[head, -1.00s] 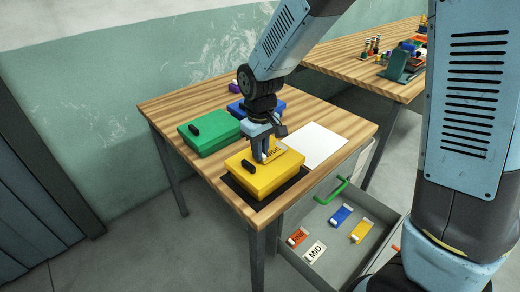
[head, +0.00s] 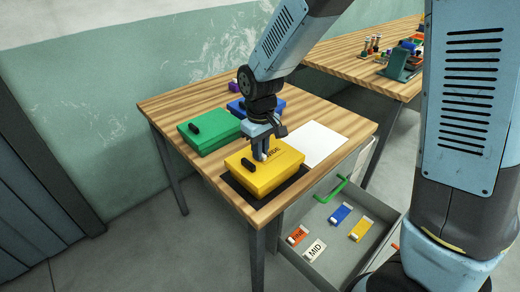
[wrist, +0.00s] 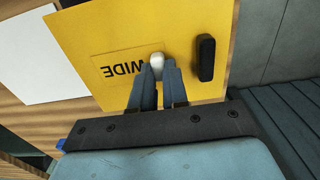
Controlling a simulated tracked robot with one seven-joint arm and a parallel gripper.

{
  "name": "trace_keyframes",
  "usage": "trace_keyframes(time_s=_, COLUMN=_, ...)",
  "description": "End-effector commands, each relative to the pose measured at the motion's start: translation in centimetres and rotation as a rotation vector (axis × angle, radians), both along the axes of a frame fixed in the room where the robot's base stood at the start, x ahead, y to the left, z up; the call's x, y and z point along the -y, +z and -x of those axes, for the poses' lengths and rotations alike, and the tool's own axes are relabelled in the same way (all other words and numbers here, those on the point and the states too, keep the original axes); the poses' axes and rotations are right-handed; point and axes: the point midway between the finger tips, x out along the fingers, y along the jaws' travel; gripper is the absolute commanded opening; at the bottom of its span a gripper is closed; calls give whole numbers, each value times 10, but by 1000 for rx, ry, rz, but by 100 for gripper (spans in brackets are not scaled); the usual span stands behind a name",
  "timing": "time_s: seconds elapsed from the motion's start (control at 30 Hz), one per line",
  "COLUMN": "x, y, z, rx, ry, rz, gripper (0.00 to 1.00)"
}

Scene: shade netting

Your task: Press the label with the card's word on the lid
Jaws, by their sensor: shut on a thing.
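The yellow box (head: 262,174) stands on a dark mat on the table, with a black handle (wrist: 205,57) on its lid. My gripper (head: 260,155) is shut on this tab, right at the lid surface. My fingers hide part of the label in the head view. I see no card with a readable word.
A green box (head: 208,132) and a blue box (head: 236,110) stand behind on the table. A blank white sheet (head: 318,143) lies to the right. The open drawer (head: 340,235) below holds several labels, one reading MID (head: 316,250). A second table (head: 350,60) stands behind.

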Motion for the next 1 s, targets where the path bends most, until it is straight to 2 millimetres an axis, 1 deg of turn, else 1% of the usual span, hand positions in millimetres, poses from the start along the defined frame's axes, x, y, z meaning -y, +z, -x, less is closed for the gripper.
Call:
trace_keyframes(time_s=0.17, x=0, y=0, z=0, rx=-1, ry=0, rz=1, gripper=0)
trace_keyframes(time_s=0.2, x=0, y=0, z=0, rx=-1, ry=0, rz=1, gripper=18)
trace_keyframes(time_s=0.47, x=-1, y=0, z=0, rx=-1, ry=1, rz=1, gripper=43)
trace_keyframes(time_s=0.77, x=-1, y=1, z=0, rx=0, ry=1, rz=0, gripper=44)
trace_keyframes(time_s=0.87, x=-1, y=9, z=0, rx=2, ry=1, rz=-2, gripper=44)
trace_keyframes(time_s=1.0, x=-1, y=29, z=0, rx=2, ry=1, rz=-2, gripper=44)
